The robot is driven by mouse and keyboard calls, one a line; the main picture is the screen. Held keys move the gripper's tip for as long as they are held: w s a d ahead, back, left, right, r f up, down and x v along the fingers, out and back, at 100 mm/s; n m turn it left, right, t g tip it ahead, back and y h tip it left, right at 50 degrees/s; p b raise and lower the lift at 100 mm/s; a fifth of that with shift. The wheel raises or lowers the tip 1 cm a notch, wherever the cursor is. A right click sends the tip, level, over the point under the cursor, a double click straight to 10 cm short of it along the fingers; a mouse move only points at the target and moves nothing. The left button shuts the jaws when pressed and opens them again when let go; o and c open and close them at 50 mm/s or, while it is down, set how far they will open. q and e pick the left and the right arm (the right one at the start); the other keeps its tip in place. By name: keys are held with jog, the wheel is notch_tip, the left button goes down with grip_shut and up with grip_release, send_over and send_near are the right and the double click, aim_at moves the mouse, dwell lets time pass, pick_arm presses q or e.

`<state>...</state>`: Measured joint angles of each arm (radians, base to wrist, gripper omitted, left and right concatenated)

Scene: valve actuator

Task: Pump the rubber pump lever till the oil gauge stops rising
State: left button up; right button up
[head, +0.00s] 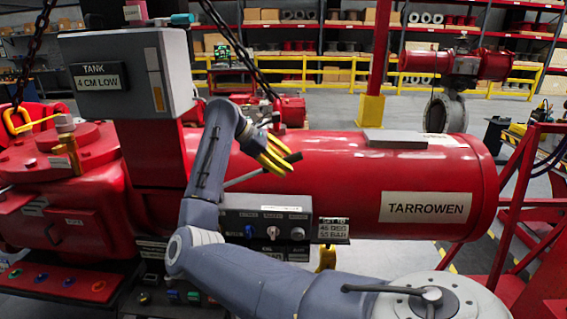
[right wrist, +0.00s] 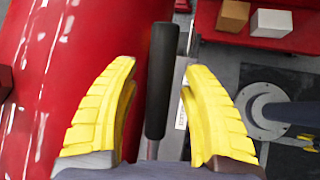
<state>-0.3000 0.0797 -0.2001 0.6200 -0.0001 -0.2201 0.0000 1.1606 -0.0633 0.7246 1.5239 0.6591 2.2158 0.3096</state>
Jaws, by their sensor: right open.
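The pump lever is a thin grey rod with a black rubber grip (head: 293,158), slanting up to the right from behind the control panel, in front of the red cylinder. My right gripper (head: 270,153), with yellow ribbed fingers, is at the grip. In the right wrist view the black grip (right wrist: 161,75) lies lengthwise between the two open fingers of the gripper (right wrist: 160,66), with a gap visible on each side. I cannot tell the depth of the grip between them. I cannot make out an oil gauge. My left gripper is not in view.
The control panel (head: 262,221) with small knobs sits below the lever. A grey box (head: 126,75) labelled "TANK 4 CM LOW" stands at the left. The red cylinder (head: 340,165) is close behind my gripper. A chain (head: 232,40) hangs above. Red framing (head: 510,225) stands at the right.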

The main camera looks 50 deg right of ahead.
aim_at(294, 201)
grip_shut()
dwell(0.4)
jog(key=f+t+y, duration=0.1)
jog(key=f, duration=0.2)
jog(key=s+d+f+t+y, duration=0.1)
jog(key=f, duration=0.3)
jog(key=s+f+t+y, duration=0.1)
jog(key=f+t, duration=0.1)
jog(key=f, duration=0.2)
jog(key=shift+d+f+m, duration=0.2)
jog(key=shift+f+m, duration=0.05)
jog(key=shift+m, duration=0.15)
grip_release()
